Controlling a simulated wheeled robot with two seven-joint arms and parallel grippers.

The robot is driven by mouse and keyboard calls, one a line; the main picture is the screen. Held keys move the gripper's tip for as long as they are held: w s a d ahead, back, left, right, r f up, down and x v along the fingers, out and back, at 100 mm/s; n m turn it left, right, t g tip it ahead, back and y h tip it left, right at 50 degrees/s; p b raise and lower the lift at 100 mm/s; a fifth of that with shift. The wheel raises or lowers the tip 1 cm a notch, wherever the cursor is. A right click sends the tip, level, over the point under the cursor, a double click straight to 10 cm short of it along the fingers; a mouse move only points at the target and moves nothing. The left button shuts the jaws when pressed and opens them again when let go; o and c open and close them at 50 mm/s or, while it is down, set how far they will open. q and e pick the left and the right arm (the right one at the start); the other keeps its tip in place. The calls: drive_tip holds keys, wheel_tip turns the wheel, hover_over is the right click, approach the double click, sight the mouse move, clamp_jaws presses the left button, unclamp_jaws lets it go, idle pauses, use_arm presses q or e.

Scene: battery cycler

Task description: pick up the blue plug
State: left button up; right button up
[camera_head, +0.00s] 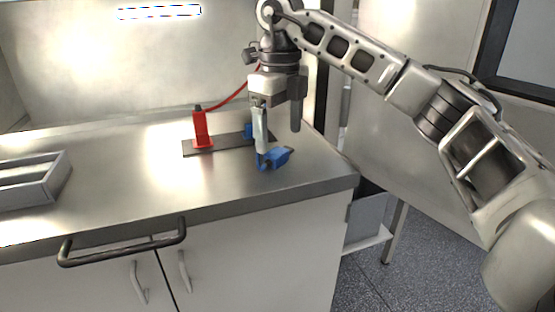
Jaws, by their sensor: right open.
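The blue plug (278,157) lies on its side on the steel counter, near the right end and just in front of the dark strip. My right gripper (279,141) points down above it with the two fingers spread apart. The left finger's tip overlaps the blue plug in the picture; I cannot tell whether it touches. Nothing shows held between the fingers. A small blue part (248,130) on the dark strip is partly hidden behind the left finger. My left gripper is not in view.
A red plug (200,128) with a red cable stands upright on the dark strip (228,143). A grey tray (55,178) sits at the far left. A dark handle (122,247) runs along the counter's front. The counter's left middle is clear.

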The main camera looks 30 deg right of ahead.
sight(280, 150)
wheel_tip(280, 150, down, 3)
drive_tip(key=shift+s+r, duration=0.15)
drive_tip(key=shift+r, duration=0.05)
drive_tip(key=shift+f, duration=0.45)
drive_tip(key=c, duration=1.1)
drive_tip(key=shift+o, duration=0.2)
